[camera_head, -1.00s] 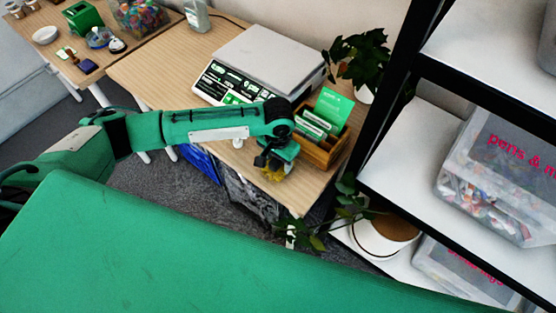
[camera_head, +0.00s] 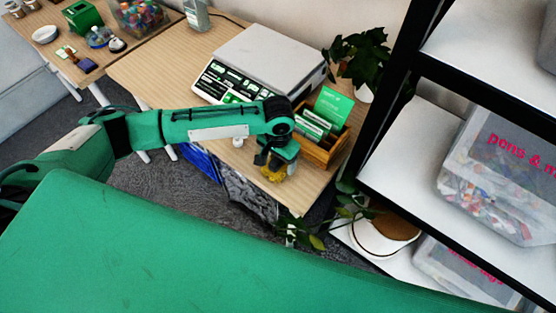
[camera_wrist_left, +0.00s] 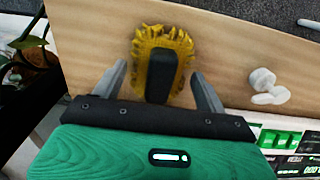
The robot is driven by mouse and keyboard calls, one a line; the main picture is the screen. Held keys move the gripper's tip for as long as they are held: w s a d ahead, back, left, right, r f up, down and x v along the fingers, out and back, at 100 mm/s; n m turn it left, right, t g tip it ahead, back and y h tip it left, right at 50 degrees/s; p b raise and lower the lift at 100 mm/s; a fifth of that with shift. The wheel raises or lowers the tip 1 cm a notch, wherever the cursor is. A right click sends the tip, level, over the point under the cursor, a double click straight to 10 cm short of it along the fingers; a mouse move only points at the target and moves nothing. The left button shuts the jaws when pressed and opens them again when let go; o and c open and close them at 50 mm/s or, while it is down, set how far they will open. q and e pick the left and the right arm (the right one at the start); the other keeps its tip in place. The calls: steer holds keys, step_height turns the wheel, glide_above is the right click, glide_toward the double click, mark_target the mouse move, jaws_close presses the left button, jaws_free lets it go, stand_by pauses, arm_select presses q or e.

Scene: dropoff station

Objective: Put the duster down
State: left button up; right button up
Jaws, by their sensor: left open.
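The duster (camera_wrist_left: 180,38) has a yellow fringed head and a dark handle. In the left wrist view it lies on the wooden table (camera_wrist_left: 95,40), between and just beyond my left gripper's fingers (camera_wrist_left: 158,85). The fingers are spread, with a gap on each side of the handle. In the head view the yellow duster (camera_head: 272,173) shows under my left gripper (camera_head: 270,162) near the table's front edge. My right gripper is in neither view.
A wooden box with green cards (camera_head: 322,148) stands right of the gripper. A scale (camera_head: 270,60) sits behind it. A small white object (camera_wrist_left: 268,88) is on the table. A plant (camera_head: 362,58) and shelf with bins (camera_head: 500,150) are at the right.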

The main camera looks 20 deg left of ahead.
arm_select(q)
step_height(320, 180, up, 11)
stand_by(0.3)
